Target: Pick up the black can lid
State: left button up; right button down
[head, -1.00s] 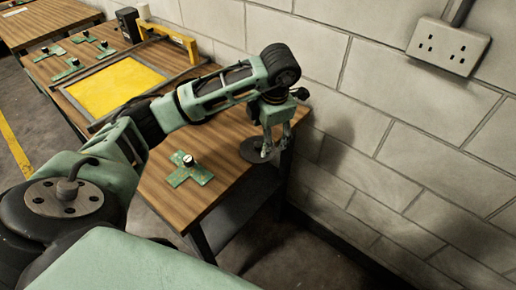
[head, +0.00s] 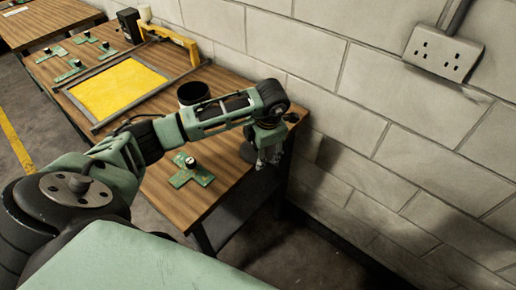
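The black can lid (head: 247,153) is a dark disc at the near right corner of the wooden table, in the head view. My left arm reaches over the table from the left, and my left gripper (head: 268,160) points down at that corner, just right of the lid in the picture. The gripper and wrist hide part of the lid. The fingers are small and dark, so I cannot tell whether they touch it or how far apart they are. A black can (head: 193,93) with a pale rim stands behind my forearm. My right gripper is not in view.
A green cross-shaped piece with a small knob (head: 191,172) lies on the table (head: 215,205). A framed yellow panel (head: 122,88) and a yellow bracket (head: 172,40) are farther back. A block wall (head: 350,120) stands close on the right.

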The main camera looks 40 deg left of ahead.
pick_arm(q)
jog(key=c, duration=0.5)
jog(key=shift+c, duration=0.2)
